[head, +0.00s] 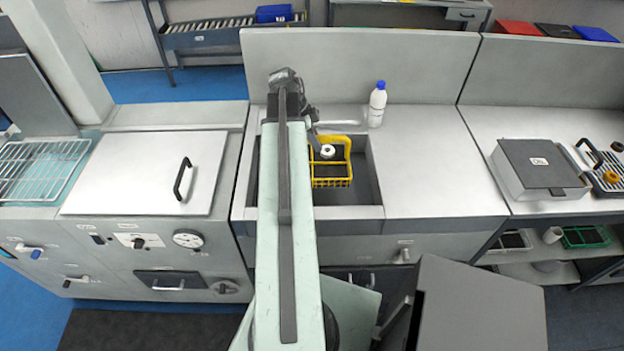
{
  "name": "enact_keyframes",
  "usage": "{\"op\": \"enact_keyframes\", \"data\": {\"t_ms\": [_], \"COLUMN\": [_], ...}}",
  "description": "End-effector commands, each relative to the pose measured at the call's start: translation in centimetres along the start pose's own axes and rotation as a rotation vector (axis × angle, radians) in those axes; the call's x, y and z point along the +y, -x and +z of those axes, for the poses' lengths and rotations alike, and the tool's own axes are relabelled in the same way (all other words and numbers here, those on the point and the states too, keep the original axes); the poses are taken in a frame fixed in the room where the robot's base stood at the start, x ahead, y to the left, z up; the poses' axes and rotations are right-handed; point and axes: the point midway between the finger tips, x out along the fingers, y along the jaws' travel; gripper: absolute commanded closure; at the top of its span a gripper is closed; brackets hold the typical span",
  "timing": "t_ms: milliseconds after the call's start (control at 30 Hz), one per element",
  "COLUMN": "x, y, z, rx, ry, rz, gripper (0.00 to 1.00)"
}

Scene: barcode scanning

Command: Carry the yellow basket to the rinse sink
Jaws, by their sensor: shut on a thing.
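The yellow basket (331,182) is in the middle of the head view, within the outline of the rinse sink (368,180), a rectangular grey basin set in the metal counter. I cannot tell whether the basket rests on the sink's bottom or hangs above it. My gripper (326,151) reaches down to the basket from above and is shut on it. The fingers are small and partly hidden. My arm covers the left part of the sink and perhaps the basket's left side.
A white bottle with a blue cap (377,104) stands behind the sink at right. A metal splash panel (400,62) rises behind the counter. Right of the sink the counter (430,170) is clear. A grey lidded box (540,168) stands farther right, and a closed-lidded machine (140,175) at left.

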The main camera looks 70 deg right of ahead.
Motion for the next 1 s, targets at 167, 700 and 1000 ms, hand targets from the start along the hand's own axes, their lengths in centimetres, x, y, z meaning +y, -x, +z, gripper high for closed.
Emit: {"op": "enact_keyframes", "data": {"t_ms": [167, 700, 1000], "x": [0.0, 0.0, 0.0], "y": [-4.0, -8.8, -8.5], "z": [1.6, 3.7, 3.6], "rx": [0.001, 0.001, 0.001], "ry": [0.0, 0.001, 0.002], "rz": [0.0, -0.001, -0.001], "gripper": [1.0, 1.0, 1.0]}}
